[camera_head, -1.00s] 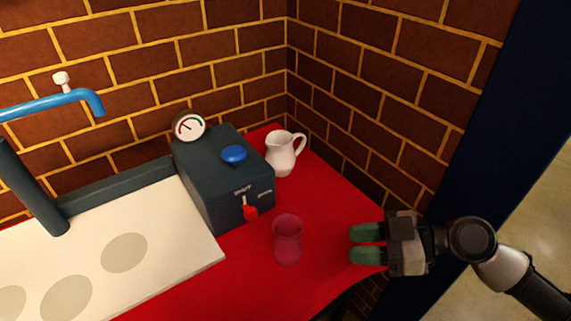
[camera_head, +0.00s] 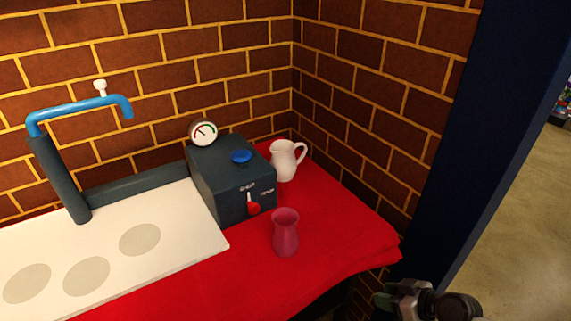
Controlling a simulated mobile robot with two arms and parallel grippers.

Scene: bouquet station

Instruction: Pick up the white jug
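The white jug (camera_head: 284,162) stands upright on the red cloth at the back corner, just right of the dark box, with its handle to the right. My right gripper (camera_head: 380,301) is at the bottom right, past the cloth's right edge and well apart from the jug. My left gripper is not in view.
A pink vase (camera_head: 285,232) stands in front of the jug. A dark box (camera_head: 230,183) with a gauge (camera_head: 203,133), blue knob and red lever stands left of the jug. Brick walls close the corner behind. Red cloth (camera_head: 340,225) is bare to the right. A white board (camera_head: 190,235) lies left.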

